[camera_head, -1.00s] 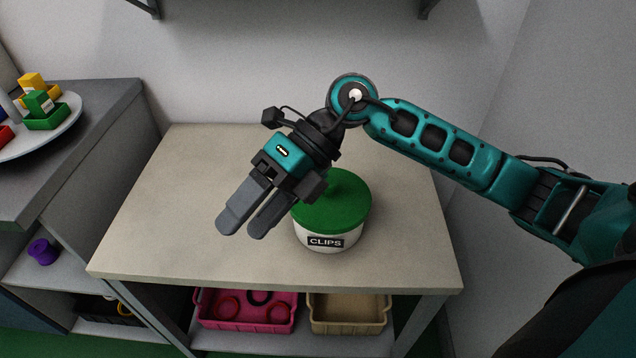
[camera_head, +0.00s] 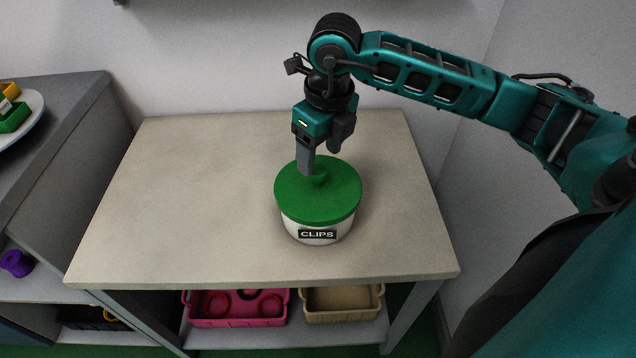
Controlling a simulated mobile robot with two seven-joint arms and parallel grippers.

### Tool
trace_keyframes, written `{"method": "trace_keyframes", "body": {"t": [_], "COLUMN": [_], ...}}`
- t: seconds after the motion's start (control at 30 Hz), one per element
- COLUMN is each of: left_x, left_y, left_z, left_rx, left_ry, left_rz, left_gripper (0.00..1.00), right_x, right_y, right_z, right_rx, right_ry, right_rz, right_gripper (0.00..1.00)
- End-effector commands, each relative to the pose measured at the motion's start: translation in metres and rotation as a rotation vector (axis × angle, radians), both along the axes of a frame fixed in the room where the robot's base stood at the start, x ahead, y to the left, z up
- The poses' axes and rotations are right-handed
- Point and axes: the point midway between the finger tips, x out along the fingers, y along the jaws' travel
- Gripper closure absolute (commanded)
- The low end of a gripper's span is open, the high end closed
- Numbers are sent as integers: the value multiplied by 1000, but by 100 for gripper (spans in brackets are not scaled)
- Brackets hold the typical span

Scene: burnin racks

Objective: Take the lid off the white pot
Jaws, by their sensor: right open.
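The white pot (camera_head: 317,236) stands upright on the table, with a black label reading CLIPS on its front. Its green lid (camera_head: 330,203) sits on top, with a small green knob (camera_head: 318,178) in the middle. My right gripper (camera_head: 307,168) points down just above and behind the knob, with a grey finger close to it. The gripper is open, and I cannot tell whether a finger touches the knob. My left gripper is not in view.
The beige table top (camera_head: 180,210) is otherwise clear. Under it are a pink bin (camera_head: 240,315) with rings and a tan bin (camera_head: 343,305). A grey cabinet (camera_head: 65,125) on the left bears a round plate with coloured blocks. Walls stand behind and to the right.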

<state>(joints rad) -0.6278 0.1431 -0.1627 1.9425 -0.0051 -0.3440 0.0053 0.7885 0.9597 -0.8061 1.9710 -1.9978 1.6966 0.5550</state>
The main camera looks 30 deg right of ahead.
Motion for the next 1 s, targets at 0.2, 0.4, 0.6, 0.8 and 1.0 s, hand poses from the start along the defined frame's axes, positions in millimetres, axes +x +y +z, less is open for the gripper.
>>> {"method": "trace_keyframes", "body": {"t": [0.2,0.4,0.6,0.8,1.0], "left_x": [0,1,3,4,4], "left_y": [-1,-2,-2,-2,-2], "left_z": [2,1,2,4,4], "left_rx": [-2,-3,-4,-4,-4], "left_ry": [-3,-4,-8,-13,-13], "left_rz": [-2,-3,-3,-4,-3], "left_gripper": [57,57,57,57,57], "right_x": [-4,-1,0,0,0], "right_y": [4,5,5,5,5], "right_z": [-31,-50,-51,-51,-51], "right_rx": [0,2,1,1,1], "right_ry": [6,1,0,0,0], "right_rz": [0,-2,-1,-1,-1], "right_gripper": [35,35,35,50,69]}}
